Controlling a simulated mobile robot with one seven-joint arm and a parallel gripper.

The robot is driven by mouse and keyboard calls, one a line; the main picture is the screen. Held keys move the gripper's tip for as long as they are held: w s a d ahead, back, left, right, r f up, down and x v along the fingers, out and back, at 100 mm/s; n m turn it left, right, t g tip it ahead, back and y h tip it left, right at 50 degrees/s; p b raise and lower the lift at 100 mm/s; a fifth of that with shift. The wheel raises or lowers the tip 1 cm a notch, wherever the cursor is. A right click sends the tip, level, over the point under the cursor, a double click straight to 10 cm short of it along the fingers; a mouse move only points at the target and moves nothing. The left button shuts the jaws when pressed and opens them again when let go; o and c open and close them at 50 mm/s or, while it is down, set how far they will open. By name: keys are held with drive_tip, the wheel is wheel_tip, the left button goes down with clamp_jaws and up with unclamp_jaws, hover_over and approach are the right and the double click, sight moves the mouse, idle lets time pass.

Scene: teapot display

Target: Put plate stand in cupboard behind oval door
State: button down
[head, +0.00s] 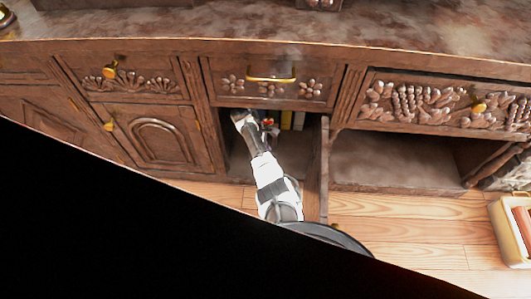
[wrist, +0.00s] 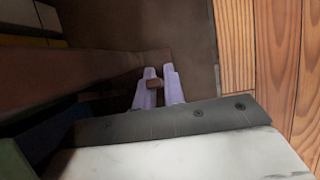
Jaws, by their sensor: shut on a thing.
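My arm reaches into an open cupboard (head: 238,162) in the middle of the wooden sideboard in the head view. Its door (head: 323,170) stands swung out to the right, nearly edge-on, so its panel shape cannot be told. In the wrist view, my gripper (wrist: 160,74) has two pale purple fingers shut on a small brown piece (wrist: 154,84). This is likely part of the plate stand, but the rest cannot be made out clearly. The gripper is inside the dark cupboard. In the head view, the fingers and held thing are hard to see.
Yellow and dark book-like items (head: 286,119) stand at the cupboard's back right. A shut door with an arched panel (head: 160,139) is to the left. A drawer with a brass handle (head: 270,78) is above. An empty open bay (head: 390,162) and a crate (head: 508,232) are to the right.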

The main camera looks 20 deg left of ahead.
drive_tip(key=shift+f, duration=0.15)
drive_tip(key=c, duration=1.5)
unclamp_jaws()
drive_tip(key=p+v, duration=0.3)
drive_tip(key=v, duration=0.4)
drive_tip(key=shift+r, duration=0.4)
